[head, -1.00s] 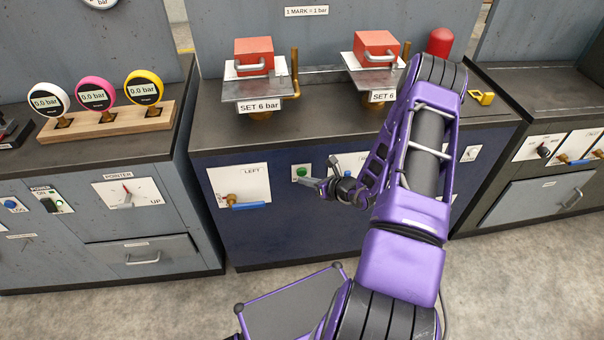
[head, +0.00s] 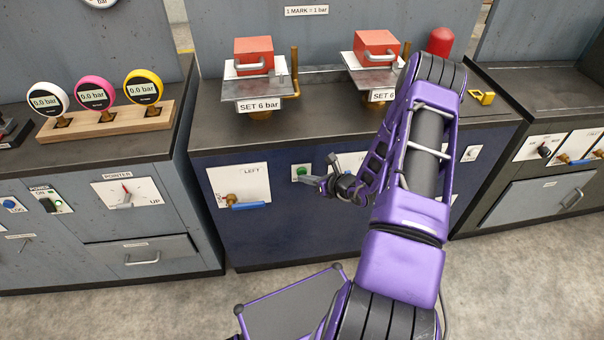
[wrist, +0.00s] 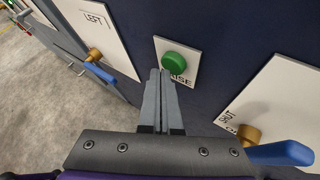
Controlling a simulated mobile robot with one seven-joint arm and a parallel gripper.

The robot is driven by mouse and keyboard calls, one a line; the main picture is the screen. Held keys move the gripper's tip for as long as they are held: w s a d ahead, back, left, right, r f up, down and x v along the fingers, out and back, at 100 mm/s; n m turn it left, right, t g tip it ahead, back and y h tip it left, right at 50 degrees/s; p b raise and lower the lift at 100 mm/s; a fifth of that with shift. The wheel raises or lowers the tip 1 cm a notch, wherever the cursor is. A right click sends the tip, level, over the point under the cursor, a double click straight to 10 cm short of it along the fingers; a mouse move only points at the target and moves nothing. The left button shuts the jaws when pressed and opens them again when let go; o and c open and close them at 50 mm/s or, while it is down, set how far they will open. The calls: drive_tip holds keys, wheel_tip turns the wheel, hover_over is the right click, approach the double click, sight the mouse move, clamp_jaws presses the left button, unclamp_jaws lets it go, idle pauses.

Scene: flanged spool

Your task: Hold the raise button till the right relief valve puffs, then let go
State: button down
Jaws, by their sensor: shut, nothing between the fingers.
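The green raise button (head: 302,170) is on a small white plate on the dark blue cabinet front. In the wrist view the button (wrist: 175,62) stands just beyond my fingertips, its "RAISE" label partly hidden by them. My gripper (wrist: 160,72) is shut and empty, its tips at the button's lower left; I cannot tell whether they touch it. In the head view my gripper (head: 307,181) is just below the button. The right relief valve, with a red block (head: 376,42) over a metal plate, is partly hidden by my arm. No puff shows there.
The left valve's red block (head: 253,54) stands on the same cabinet. Blue-handled levers flank the button: the left one (wrist: 100,73) and the right one (wrist: 280,153), close to my gripper. Three round gauges (head: 95,95) at left read 0.0 bar.

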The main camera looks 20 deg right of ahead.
drive_tip(key=shift+w+d, duration=0.15)
drive_tip(key=shift+w, duration=0.35)
idle(0.3)
drive_tip(key=shift+s, duration=0.15)
idle(6.5)
drive_tip(key=shift+s+a, duration=0.25)
drive_tip(key=shift+s, duration=0.5)
